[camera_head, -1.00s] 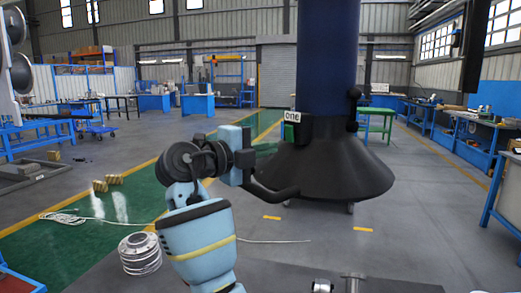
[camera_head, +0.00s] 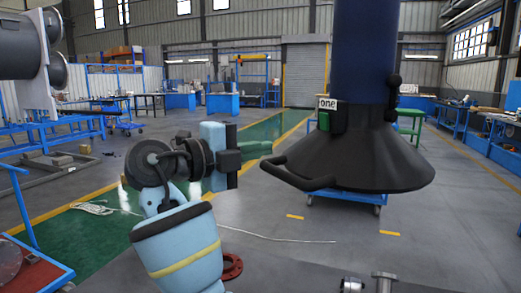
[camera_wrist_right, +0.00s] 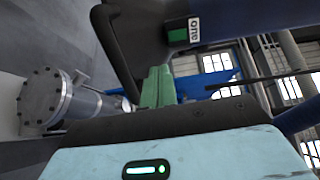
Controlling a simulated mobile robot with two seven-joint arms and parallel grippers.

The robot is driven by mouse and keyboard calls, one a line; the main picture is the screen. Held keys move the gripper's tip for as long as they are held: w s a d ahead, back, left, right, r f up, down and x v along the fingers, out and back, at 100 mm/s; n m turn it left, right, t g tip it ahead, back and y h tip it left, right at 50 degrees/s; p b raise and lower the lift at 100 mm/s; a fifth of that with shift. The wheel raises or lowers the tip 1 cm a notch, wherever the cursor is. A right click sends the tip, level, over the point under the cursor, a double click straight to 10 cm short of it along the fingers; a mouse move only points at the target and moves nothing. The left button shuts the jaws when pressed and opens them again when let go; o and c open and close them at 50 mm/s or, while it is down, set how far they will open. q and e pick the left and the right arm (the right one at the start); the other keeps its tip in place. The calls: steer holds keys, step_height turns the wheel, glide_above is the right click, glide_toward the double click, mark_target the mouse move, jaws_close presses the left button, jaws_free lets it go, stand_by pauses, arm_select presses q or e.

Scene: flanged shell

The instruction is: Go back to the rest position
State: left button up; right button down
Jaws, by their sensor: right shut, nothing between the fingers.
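My right gripper (camera_head: 268,150) has a light blue and black body and green fingers. In the head view the fingers point right, just up and left of a curved black handle (camera_head: 295,180) on a black cone-shaped hood (camera_head: 360,165). In the right wrist view the green fingers (camera_wrist_right: 156,86) are together and hold nothing. The black handle (camera_wrist_right: 125,45) passes close by them there; I cannot tell the exact gap. A grey flanged metal shell (camera_wrist_right: 45,98) lies at the left of that view. My left gripper is not in view.
The hood hangs under a dark blue column (camera_head: 362,50) with an "one" label (camera_head: 327,103), above a blue wheeled cart (camera_head: 345,197). A red flange ring (camera_head: 232,266) sits partly behind my arm. A blue-edged cart (camera_head: 30,262) stands left.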

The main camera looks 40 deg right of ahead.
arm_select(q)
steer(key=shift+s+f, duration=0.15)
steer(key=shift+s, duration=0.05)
arm_select(e)
steer(key=shift+f, duration=0.1)
